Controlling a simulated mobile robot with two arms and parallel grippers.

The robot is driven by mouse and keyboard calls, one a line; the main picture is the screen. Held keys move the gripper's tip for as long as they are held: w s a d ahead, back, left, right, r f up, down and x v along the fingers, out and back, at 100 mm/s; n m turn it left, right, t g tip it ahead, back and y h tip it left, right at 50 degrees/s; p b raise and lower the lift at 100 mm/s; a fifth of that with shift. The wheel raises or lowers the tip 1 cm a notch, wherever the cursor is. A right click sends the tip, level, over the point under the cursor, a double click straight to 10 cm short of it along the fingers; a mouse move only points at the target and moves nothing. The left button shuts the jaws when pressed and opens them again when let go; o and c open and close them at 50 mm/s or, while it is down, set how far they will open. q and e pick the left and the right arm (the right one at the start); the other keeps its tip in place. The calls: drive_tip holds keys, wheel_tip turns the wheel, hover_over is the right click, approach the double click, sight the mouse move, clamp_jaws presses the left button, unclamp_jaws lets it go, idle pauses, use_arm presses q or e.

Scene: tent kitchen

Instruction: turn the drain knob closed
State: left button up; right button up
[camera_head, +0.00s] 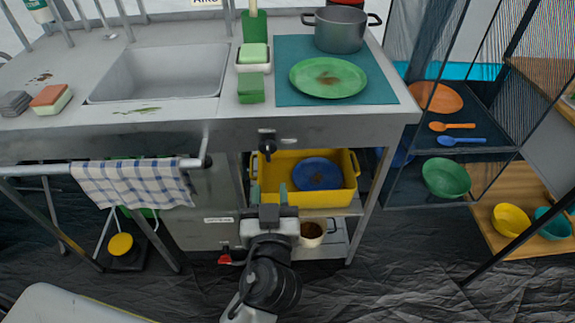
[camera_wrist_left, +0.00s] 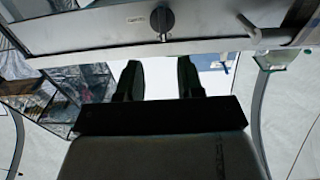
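The black drain knob (camera_head: 267,143) sits on the front panel of the metal sink counter, right of the basin. In the left wrist view the round knob (camera_wrist_left: 162,19) is at the top, with a slot or ridge across it and a small label to its left. My left gripper (camera_head: 269,194) is below the knob in the head view, pointing up toward the panel and apart from it. Its two fingers (camera_wrist_left: 159,80) are spread with nothing between them. The knob is not hidden. My right gripper is not in view.
The counter holds a basin (camera_head: 160,74), a green plate (camera_head: 328,77) and a pot (camera_head: 340,29). A yellow tub (camera_head: 342,193) with a blue plate stands on the shelf beneath. A towel (camera_head: 133,183) hangs on the rail at left. A mesh shelf (camera_head: 455,110) stands at right.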

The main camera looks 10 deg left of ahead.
sight(268, 153)
use_arm(q)
drive_tip(key=p+x, duration=0.1)
drive_tip(key=x, duration=0.9)
drive_tip(key=shift+w+a, duration=0.1)
drive_tip(key=shift+a, duration=0.1)
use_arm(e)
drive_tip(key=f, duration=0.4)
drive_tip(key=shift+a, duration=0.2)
use_arm(q)
drive_tip(key=shift+c, duration=0.4)
clamp_jaws()
